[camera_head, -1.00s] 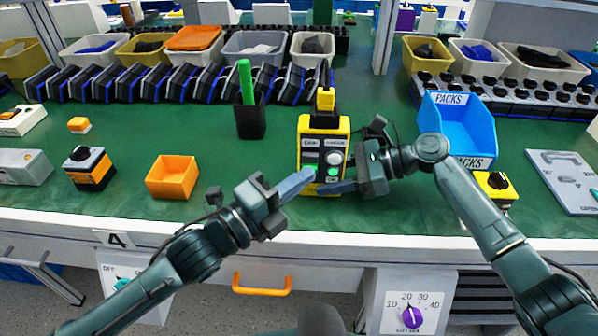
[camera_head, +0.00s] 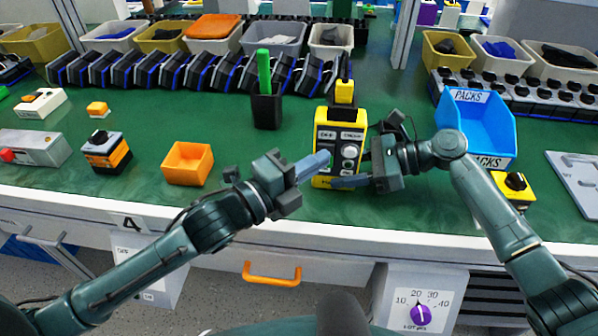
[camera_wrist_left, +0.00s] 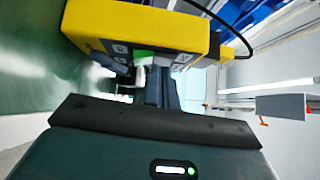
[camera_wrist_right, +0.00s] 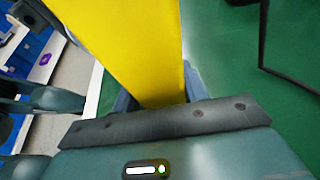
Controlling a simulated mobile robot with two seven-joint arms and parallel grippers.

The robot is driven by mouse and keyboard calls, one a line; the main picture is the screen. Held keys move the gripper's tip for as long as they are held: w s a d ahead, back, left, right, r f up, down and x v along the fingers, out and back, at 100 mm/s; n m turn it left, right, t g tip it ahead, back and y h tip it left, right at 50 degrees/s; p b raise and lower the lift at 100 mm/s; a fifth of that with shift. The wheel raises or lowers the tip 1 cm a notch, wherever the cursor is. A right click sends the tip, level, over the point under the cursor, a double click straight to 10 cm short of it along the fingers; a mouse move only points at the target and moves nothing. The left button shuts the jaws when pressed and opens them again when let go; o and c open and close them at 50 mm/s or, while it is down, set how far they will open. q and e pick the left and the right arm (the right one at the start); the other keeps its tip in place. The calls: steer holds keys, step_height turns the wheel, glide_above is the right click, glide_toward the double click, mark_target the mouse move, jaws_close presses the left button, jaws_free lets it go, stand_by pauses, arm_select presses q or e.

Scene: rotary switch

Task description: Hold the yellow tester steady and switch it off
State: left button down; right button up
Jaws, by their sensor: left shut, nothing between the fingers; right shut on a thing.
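The yellow tester (camera_head: 321,171) stands upright on the green bench, with a dark front panel, a pale round knob (camera_head: 350,151) and a green spot below it. My right gripper (camera_head: 352,180) is shut on its lower body from the right; one finger crosses the front. The right wrist view shows the yellow body (camera_wrist_right: 130,45) between the fingers. My left gripper (camera_head: 324,160) is shut and empty, its tips at the left of the front panel, partly covering it. The left wrist view shows them by the panel's green area (camera_wrist_left: 145,53); I cannot tell whether they touch.
A black cup (camera_head: 267,110) with a green stick stands behind left of the tester. An orange tray (camera_head: 188,164) is at left, a blue PACKS bin (camera_head: 478,125) at right. A small yellow-black box (camera_head: 514,188) sits near the right arm.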

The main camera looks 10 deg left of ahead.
arm_select(q)
steer(key=s+a+r, duration=0.1)
steer(key=s+a, duration=0.6)
steer(key=s, duration=0.3)
steer(key=shift+s+r, duration=0.25)
steer(key=shift+s, duration=0.15)
arm_select(e)
steer(key=o, duration=1.1)
steer(key=shift+d, duration=0.1)
